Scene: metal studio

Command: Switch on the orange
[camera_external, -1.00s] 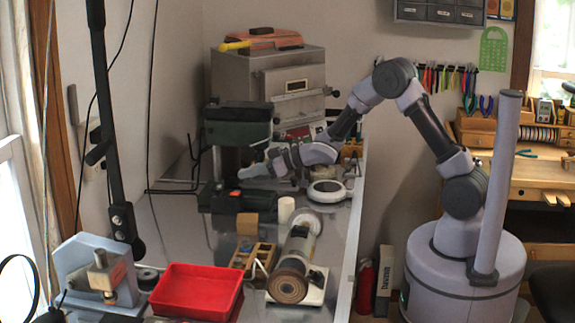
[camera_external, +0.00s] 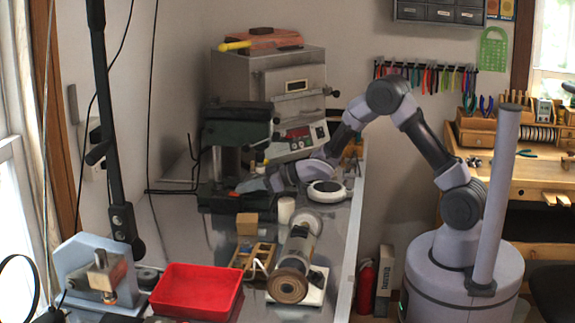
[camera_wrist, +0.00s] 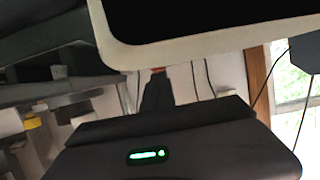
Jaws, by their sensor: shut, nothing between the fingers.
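A dark green drill press (camera_external: 238,128) stands on the metal bench, with a dark base (camera_external: 222,204) low in front. A small orange-red spot (camera_external: 235,194) shows on that base, partly covered by my gripper in the external view. My gripper (camera_external: 243,187) is shut and empty, low beside the base, with its tip at or very close to the orange spot. Whether they touch, I cannot tell. In the wrist view, the dark fingers (camera_wrist: 157,92) point at a small orange-red patch (camera_wrist: 158,69), mostly hidden beneath a pale-edged dark shape.
A furnace (camera_external: 288,85) with a control panel (camera_external: 300,138) stands behind. A round white device (camera_external: 327,192) sits below my arm. A white cup (camera_external: 286,210), wooden block (camera_external: 246,224), polishing machine (camera_external: 297,255) and red tray (camera_external: 197,291) stand nearer the front.

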